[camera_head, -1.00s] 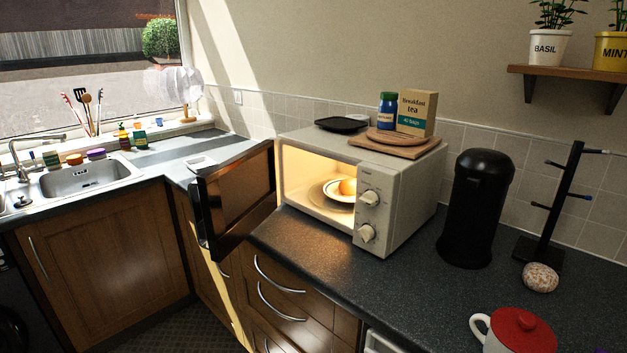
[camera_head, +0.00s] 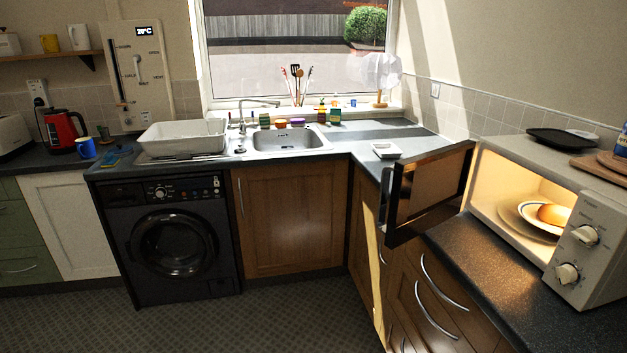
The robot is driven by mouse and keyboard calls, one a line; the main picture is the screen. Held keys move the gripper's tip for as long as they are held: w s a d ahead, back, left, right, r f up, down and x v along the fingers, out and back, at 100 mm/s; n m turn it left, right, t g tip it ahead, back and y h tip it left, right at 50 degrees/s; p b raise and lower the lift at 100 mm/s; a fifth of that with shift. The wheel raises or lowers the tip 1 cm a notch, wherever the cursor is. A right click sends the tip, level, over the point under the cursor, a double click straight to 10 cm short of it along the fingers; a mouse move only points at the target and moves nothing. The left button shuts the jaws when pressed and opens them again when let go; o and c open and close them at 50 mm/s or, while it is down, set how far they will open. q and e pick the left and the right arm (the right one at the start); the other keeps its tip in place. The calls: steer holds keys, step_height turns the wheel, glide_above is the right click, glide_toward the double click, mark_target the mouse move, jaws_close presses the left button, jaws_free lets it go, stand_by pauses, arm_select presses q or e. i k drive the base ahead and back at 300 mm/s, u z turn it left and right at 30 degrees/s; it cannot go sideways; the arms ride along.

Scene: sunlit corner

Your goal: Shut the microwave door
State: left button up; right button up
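The white microwave (camera_head: 592,205) stands on the dark worktop at the right, its right end cut off by the frame edge. Its door (camera_head: 430,192) is wide open, hinged at the cavity's left side and swung out to the left over the worktop's front edge. The cavity is lit. Inside, a plate (camera_head: 511,217) carries a bowl with a round, bun-like thing (camera_head: 554,214). Two knobs sit on the front panel at the right. Neither of my grippers shows in the view.
The dark worktop (camera_head: 482,268) in front of the microwave is clear. A small white dish (camera_head: 387,150) lies on the counter behind the door. A sink (camera_head: 290,140), washing machine (camera_head: 170,235) and drawers line the left and middle. The floor (camera_head: 270,318) is free.

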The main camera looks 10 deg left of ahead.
mark_target(430, 188)
steer(key=u, duration=0.65)
steer(key=i, duration=2.55)
steer(key=z, duration=4.15)
steer(key=k, duration=0.85)
steer(key=u, duration=1.1)
steer(key=i, duration=0.5)
steer(key=z, duration=0.05)
